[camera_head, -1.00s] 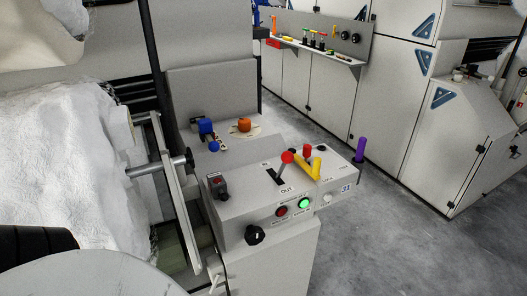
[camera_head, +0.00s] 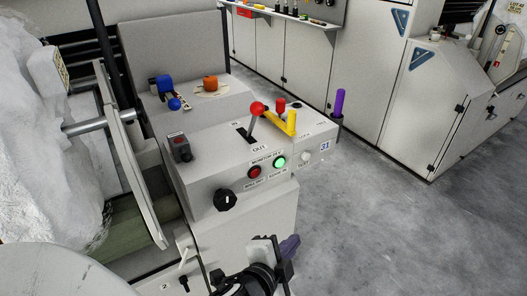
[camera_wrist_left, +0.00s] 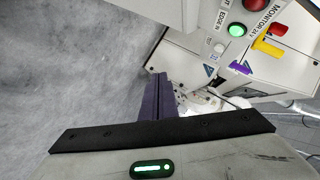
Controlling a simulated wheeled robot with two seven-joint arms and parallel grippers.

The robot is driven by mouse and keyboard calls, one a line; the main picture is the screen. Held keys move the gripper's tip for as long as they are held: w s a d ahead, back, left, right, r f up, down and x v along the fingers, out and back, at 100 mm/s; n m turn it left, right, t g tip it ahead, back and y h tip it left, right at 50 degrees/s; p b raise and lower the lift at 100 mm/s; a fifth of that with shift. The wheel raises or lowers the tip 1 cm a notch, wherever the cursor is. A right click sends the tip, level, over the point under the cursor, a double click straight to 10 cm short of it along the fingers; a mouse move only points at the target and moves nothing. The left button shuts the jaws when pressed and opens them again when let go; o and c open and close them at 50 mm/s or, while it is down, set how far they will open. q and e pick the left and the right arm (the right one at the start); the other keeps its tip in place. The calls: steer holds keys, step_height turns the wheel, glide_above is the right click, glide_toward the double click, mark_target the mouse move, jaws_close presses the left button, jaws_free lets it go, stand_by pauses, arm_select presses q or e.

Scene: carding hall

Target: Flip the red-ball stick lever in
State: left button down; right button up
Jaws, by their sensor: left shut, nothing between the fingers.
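The red-ball stick lever (camera_head: 257,109) stands on top of the grey control box (camera_head: 212,162). Its grey stick rises from a dark slot (camera_head: 244,132), from the end near the OUT label (camera_head: 259,148); the IN label is at the slot's far end. My left gripper (camera_head: 290,246) is low in front of the box, well below and apart from the lever. Its purple fingers are shut and empty, and they also show in the left wrist view (camera_wrist_left: 158,98). The lever cannot be made out in the wrist view. My right gripper is not in view.
A yellow handle (camera_head: 281,122) and a red knob (camera_head: 280,103) stand close right of the lever. A purple handle (camera_head: 340,102) is farther right. A red button (camera_head: 254,172), green button (camera_head: 279,162) and black knob (camera_head: 225,200) are on the front. Floor at right is clear.

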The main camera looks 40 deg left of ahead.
mark_target(253, 121)
arm_select(q)
steer(key=w+a+r+m+t+y+b, duration=0.1)
steer(key=a+r+t+y+b, duration=0.1)
steer(key=r, duration=0.6)
steer(key=w+a+r+m+t+y+b, duration=0.1)
steer(key=a+r+t+y+b, duration=0.1)
steer(key=a+r+y+b, duration=0.3)
step_height(253, 121, up, 4)
steer(key=shift+a+r+m+t+y+b, duration=0.2)
steer(key=shift+m+t+y+b, duration=0.2)
steer(key=shift+y+b, duration=0.65)
steer(key=s+a+x, duration=0.1)
steer(key=a+x, duration=0.1)
steer(key=x, duration=1)
steer(key=shift+a+r+p, duration=0.35)
steer(key=shift+r+p, duration=0.05)
